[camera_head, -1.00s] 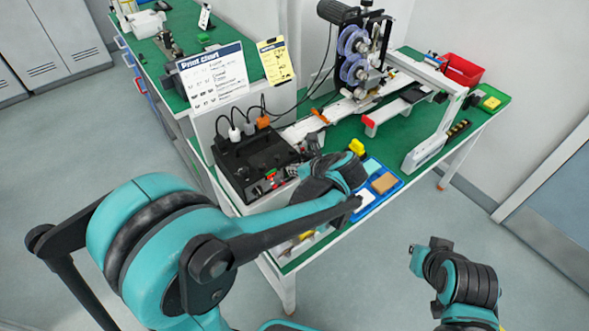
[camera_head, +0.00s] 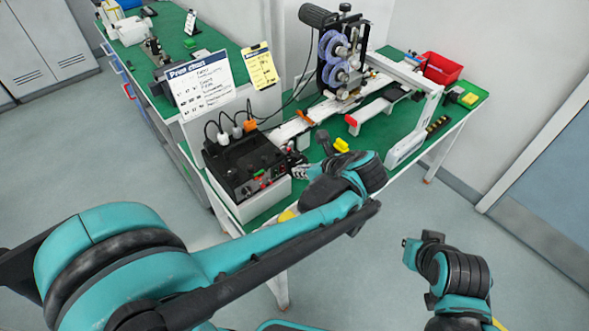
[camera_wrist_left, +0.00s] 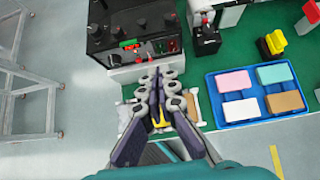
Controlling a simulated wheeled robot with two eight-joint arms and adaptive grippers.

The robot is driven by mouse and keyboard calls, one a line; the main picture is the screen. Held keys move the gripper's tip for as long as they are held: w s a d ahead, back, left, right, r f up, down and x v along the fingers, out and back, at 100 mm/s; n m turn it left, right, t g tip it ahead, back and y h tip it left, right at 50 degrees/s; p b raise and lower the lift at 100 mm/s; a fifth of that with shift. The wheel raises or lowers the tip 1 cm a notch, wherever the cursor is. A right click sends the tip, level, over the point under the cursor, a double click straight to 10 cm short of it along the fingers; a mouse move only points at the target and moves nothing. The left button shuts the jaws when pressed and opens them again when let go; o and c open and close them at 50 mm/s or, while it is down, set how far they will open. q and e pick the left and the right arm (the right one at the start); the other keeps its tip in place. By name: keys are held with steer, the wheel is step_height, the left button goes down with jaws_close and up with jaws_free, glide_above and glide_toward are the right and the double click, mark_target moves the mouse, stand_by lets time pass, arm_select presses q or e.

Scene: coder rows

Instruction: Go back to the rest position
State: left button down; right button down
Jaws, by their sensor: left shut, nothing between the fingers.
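My left gripper (camera_head: 298,171) is shut and empty, beside the front right of the black control box (camera_head: 243,168), in the head view. In the left wrist view its fingers (camera_wrist_left: 160,78) are together in front of the box's lower edge, over the table edge area. I cannot tell whether they touch the box. My right arm's dark and teal links show at the lower right of the head view, but its gripper does not show.
The green table (camera_head: 372,140) carries a coder machine with purple reels (camera_head: 335,58), a red bin (camera_head: 440,68) and a yellow piece (camera_head: 341,145). A blue tray (camera_wrist_left: 222,109) with coloured pads shows in the wrist view. Open floor lies at right.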

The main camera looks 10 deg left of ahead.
arm_select(q)
steer(key=shift+s+d+r, duration=0.1)
steer(key=shift+d+r, duration=0.05)
steer(key=shift+r, duration=0.25)
steer(key=s+a+f+n+h, duration=0.1)
steer(key=s+a+n+h, duration=0.2)
steer(key=n, duration=0.9)
steer(key=s+a+f+n+t+h, duration=0.1)
steer(key=s+a+n+h, duration=0.3)
steer(key=s+n, duration=0.6)
steer(key=a+n, duration=0.1)
steer(key=n, duration=0.2)
steer(key=shift+s+n+t+h, duration=0.25)
steer(key=shift+n+t+h, duration=0.05)
